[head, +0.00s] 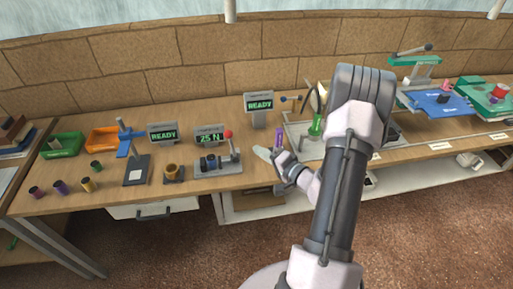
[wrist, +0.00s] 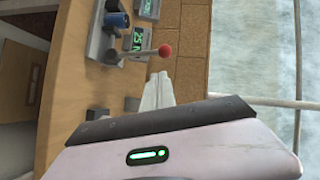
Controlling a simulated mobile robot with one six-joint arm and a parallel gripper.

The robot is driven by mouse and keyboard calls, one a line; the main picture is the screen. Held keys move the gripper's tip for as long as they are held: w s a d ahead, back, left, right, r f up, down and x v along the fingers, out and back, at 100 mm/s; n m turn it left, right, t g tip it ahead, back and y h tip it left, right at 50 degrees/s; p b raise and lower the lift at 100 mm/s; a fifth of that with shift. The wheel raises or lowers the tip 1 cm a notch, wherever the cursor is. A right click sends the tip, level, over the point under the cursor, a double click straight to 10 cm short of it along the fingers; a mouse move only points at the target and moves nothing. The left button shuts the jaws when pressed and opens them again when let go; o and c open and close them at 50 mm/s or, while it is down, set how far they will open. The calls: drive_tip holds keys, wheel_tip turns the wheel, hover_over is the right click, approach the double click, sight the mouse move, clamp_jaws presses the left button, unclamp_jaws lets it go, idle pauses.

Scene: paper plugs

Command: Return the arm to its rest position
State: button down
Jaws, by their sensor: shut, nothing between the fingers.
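My gripper (head: 262,153) is over the front part of the workbench (head: 235,183), just right of the lever device. Its pale fingers also show in the wrist view (wrist: 158,82), closed together with nothing between them. My arm reaches in from the lower right and hides part of the bench behind it.
The lever device (head: 229,158) with a red knob is close left of my gripper. A purple piece (head: 279,138) and a green piece (head: 316,125) stand behind and to its right. Displays, an orange tray (head: 101,139) and a green tray (head: 62,145) are farther left.

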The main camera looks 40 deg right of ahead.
drive_tip(key=a+r+n+g+y+b, duration=0.1)
drive_tip(key=a+r+n+g+y, duration=0.4)
drive_tip(key=a, duration=0.8)
drive_tip(key=a+r+n+g+y+b, duration=0.15)
drive_tip(key=a+r+y, duration=0.45)
drive_tip(key=a, duration=0.6)
drive_tip(key=s+a+r+n+g+h, duration=0.1)
drive_tip(key=s+a+n+g+h, duration=0.15)
drive_tip(key=s+a, duration=0.4)
drive_tip(key=s+a+r+n+g+h, duration=0.2)
drive_tip(key=s+a+g+h, duration=0.15)
drive_tip(key=s, duration=0.55)
drive_tip(key=d+h, duration=0.1)
drive_tip(key=s+d+r+t+h, duration=0.1)
drive_tip(key=s+d+r+t+h+b, duration=0.1)
drive_tip(key=shift+s+d+r+m+h, duration=0.25)
drive_tip(key=shift+d+m+h, duration=0.05)
drive_tip(key=shift+d, duration=0.05)
